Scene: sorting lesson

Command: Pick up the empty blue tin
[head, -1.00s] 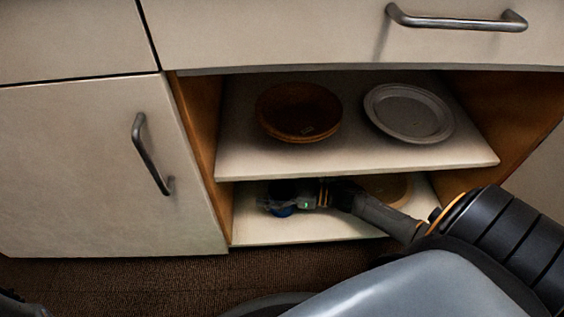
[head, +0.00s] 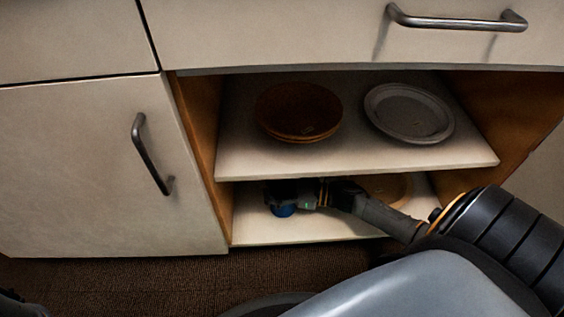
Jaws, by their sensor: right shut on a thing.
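The blue tin (head: 283,210) is in the lower compartment of the open cupboard, near the left side. Only its lower blue part shows; the rest is hidden by my gripper and the upper shelf's shadow. My right gripper (head: 276,196) reaches in from the right and is shut on the tin. Whether the tin touches the lower shelf (head: 258,232) is hard to tell. The inside of the tin is not visible.
The upper shelf (head: 350,161) lies close above my right gripper. It holds stacked brown plates (head: 298,110) and grey plates (head: 408,112). A round tan thing (head: 391,188) lies behind my arm below. A closed door (head: 80,170) stands left.

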